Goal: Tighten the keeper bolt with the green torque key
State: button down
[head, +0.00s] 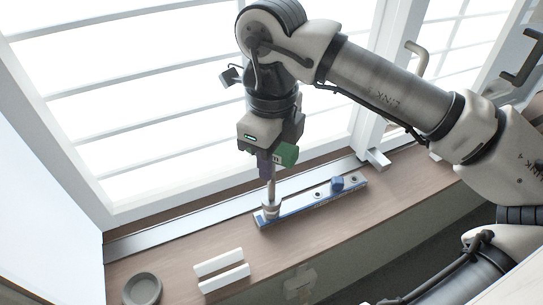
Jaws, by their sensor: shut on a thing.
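My gripper (273,158) points straight down over the window sill, shut on the green torque key (287,155). The key's green handle shows at the right of the jaws. Its grey shaft hangs upright below, with a wider metal end low over the left end of the blue bar (299,211). That metal end appears to meet the bar; whether it is seated on a bolt I cannot tell. The keeper bolt is not clearly visible and may be hidden under the key's end. Dark round spots and a blue block (337,184) show further right on the bar.
Two white bars (220,262) and a round grey dish (142,288) lie on the wooden sill (180,255) to the left. The barred window (150,110) rises close behind my gripper. A small light-coloured block (378,159) stands by the frame at the right.

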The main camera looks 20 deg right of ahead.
jog(key=n+b, duration=0.1)
jog(key=n, duration=0.5)
jog(key=shift+f+b, duration=0.2)
jog(key=shift+b, duration=0.15)
jog(key=n, duration=0.3)
jog(key=shift+r, duration=0.2)
jog(key=shift+f, duration=0.2)
jog(key=shift+f+b, duration=0.45)
jog(key=shift+b, duration=0.2)
jog(key=shift+f+b, duration=0.25)
jog(key=shift+b, duration=0.15)
jog(key=shift+f+b, duration=0.6)
